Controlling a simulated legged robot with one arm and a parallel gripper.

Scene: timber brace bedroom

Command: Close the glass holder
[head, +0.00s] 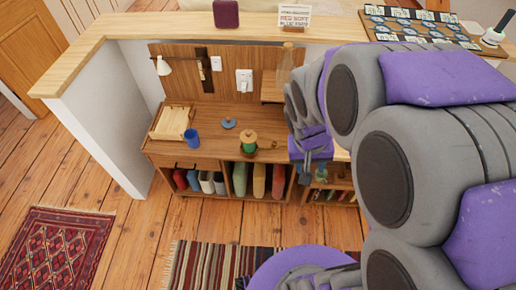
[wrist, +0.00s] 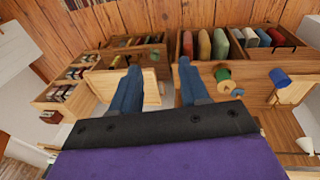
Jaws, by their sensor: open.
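No thing in view is plainly a glass holder. The likeliest is a wooden rack (wrist: 72,88) with small compartments at the left of the wrist view, holding several small bottles or jars. Part of a low shelf with small bottles (head: 338,190) shows beside my arm in the head view. My gripper (wrist: 160,66) is open, its two blue-grey fingers apart with nothing held between them. A pale wooden panel (wrist: 152,86) shows between and behind the fingers; I cannot tell whether they touch it. In the head view my arm hides much of the right side.
A wooden desk (head: 205,130) carries a blue cup (head: 192,137), a green spool (head: 249,142) and a wooden tray (head: 157,123). Several books (head: 259,180) stand below. A white partition (head: 98,115) stands left. Rugs (head: 58,250) lie on the otherwise clear left floor.

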